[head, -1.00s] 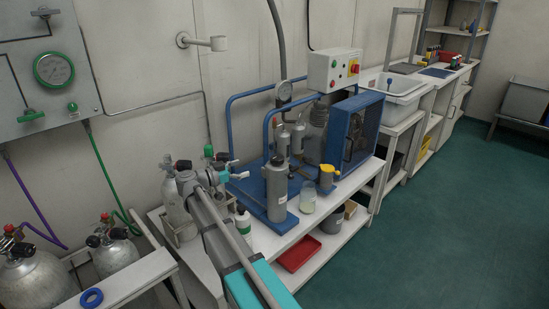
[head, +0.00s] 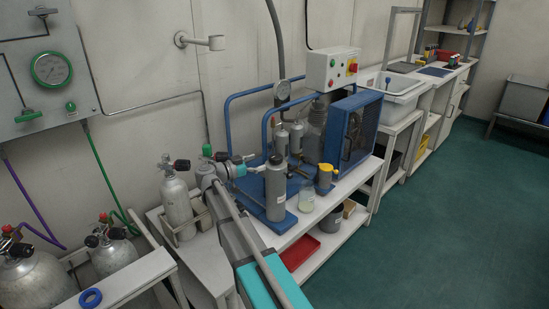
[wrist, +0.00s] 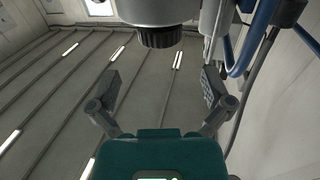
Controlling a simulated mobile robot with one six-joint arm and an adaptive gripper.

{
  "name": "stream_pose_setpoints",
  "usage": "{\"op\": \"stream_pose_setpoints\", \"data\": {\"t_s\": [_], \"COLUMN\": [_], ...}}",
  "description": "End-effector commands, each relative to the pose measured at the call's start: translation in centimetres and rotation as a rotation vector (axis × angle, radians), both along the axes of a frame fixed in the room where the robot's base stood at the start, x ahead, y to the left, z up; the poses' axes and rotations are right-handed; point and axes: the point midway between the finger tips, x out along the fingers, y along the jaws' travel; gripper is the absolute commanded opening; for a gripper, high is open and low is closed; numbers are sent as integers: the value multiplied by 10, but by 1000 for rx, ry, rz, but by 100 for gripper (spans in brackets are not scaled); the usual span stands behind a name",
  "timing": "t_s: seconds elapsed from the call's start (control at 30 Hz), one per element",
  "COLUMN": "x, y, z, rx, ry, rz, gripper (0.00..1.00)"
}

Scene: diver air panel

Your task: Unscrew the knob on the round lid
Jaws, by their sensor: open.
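A black ribbed knob (wrist: 160,38) on the round grey lid (wrist: 160,12) shows at the top middle of the wrist view. It points down in that picture, past my fingertips and not between them. In the head view a grey cylinder (head: 276,192) stands at the front of the blue compressor base, with a small dark knob (head: 276,159) on top. My gripper (wrist: 162,88) is open and empty, with its two fingers wide apart. In the head view my gripper (head: 252,162) is just left of the cylinder's top; its fingertips are small there.
The blue-framed compressor (head: 350,135) stands behind and to the right. A yellow-topped container (head: 326,178) and a glass jar (head: 307,196) are right of the cylinder. A silver gas bottle (head: 177,205) stands on the left. The green floor (head: 440,230) is clear at right.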

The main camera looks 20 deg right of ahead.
Motion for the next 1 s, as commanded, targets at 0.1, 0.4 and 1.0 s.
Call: {"op": "stream_pose_setpoints", "data": {"t_s": [0.1,0.4,1.0], "x": [2,6,7], "y": [-20,-58,-70], "z": [0,0,0], "rx": [0,0,0], "ry": [0,0,0], "rz": [-1,0,3], "gripper": [100,100,91]}}
